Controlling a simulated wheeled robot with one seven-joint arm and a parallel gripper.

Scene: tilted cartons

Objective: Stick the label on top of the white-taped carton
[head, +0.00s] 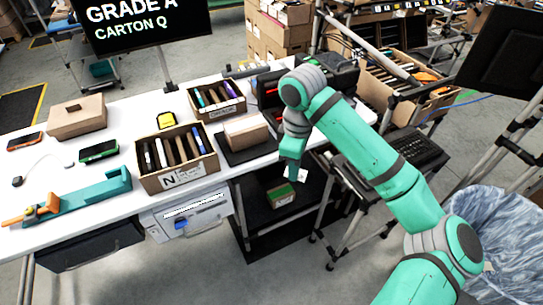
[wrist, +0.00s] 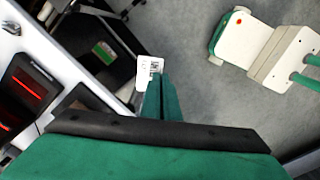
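My gripper (head: 292,174) points down beyond the table's right front edge. Its fingers (wrist: 157,97) look shut on a small white label (wrist: 149,70) with a black printed code; the label also shows in the head view (head: 302,175). A tan carton (head: 246,131) lies on a black pad on the table, left of my gripper. Another tan carton (head: 77,118) lies at the table's left. A small carton with a green top strip (head: 281,195) sits on the low black shelf, below my gripper. I cannot clearly make out white tape on any carton.
Open boxes of upright items (head: 177,160) and (head: 217,100) stand on the white table. A black device with red lights (wrist: 30,88) is at the left in the wrist view. A lined bin (head: 495,235) stands at right.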

